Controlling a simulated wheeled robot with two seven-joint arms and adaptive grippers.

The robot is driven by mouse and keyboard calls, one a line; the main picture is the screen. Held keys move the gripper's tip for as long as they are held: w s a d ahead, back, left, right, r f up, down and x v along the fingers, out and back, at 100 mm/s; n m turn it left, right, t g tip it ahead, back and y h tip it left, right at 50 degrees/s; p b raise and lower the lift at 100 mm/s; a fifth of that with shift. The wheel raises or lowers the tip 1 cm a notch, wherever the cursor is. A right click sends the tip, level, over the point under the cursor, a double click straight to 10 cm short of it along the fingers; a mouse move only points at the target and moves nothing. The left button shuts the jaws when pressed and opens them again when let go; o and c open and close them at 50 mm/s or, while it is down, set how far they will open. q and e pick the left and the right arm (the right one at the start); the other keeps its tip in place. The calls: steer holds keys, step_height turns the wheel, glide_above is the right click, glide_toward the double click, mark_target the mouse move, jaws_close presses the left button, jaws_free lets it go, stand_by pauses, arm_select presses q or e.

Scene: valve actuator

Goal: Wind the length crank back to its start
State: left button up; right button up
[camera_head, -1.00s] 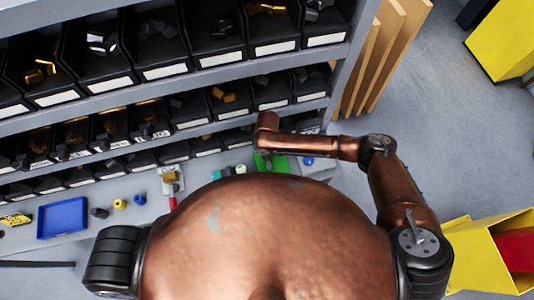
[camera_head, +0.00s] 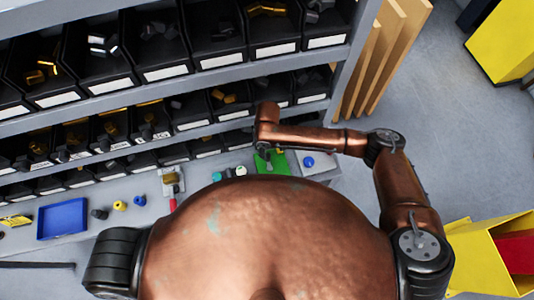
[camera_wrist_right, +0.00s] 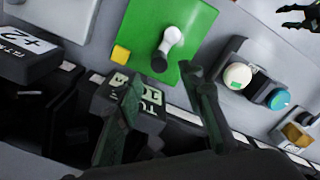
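A white crank lever with a dark knob (camera_wrist_right: 160,62) stands on a green plate (camera_wrist_right: 190,18) in the right wrist view. I take it for the length crank. The plate also shows in the head view (camera_head: 280,160), partly covered by my right arm. My right gripper (camera_wrist_right: 161,76) is open, its two dark fingers spread on either side of the knob in the picture. The knob appears beyond the fingertips; I cannot tell whether they touch. A dark jaw-like part (camera_wrist_right: 300,17) at the top right corner may be my left gripper; its state is unclear.
Shelves of black bins (camera_head: 195,120) rise behind the bench, close to my right gripper. A white button (camera_wrist_right: 237,76), a teal button (camera_wrist_right: 279,98) and a blue button (camera_head: 309,161) flank the plate. A blue tray (camera_head: 63,218) lies at the left.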

mark_target(268, 155)
step_height(268, 155, up, 5)
steer(key=shift+r, duration=0.15)
stand_by(0.6)
